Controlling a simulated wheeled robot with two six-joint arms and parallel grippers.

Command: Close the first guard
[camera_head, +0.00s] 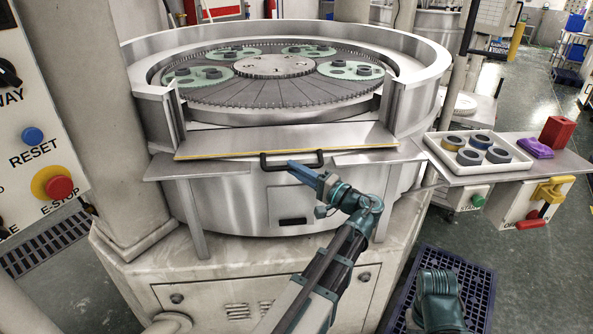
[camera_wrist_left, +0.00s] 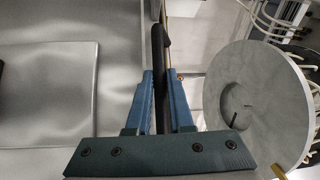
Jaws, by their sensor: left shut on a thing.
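The guard (camera_head: 285,140) is a flat steel panel with a yellow strip along its front edge, at the front of the round lapping machine (camera_head: 430,75). It is folded down outward, and the gap in the rim above it is open. A black bar handle (camera_head: 265,161) is at its front edge. My left gripper (camera_head: 299,168) is at the right part of this handle. In the left wrist view, the blue fingers (camera_wrist_left: 161,100) are closed around the black handle (camera_wrist_left: 158,50). My right gripper is out of view.
Green carriers (camera_head: 351,70) with dark rings lie on the toothed plate inside. At the right, a side shelf (camera_head: 450,172) holds a white tray (camera_head: 433,151) of rings, a purple item (camera_head: 535,148) and a red block (camera_head: 557,133). A control panel (camera_head: 30,110) stands at the left.

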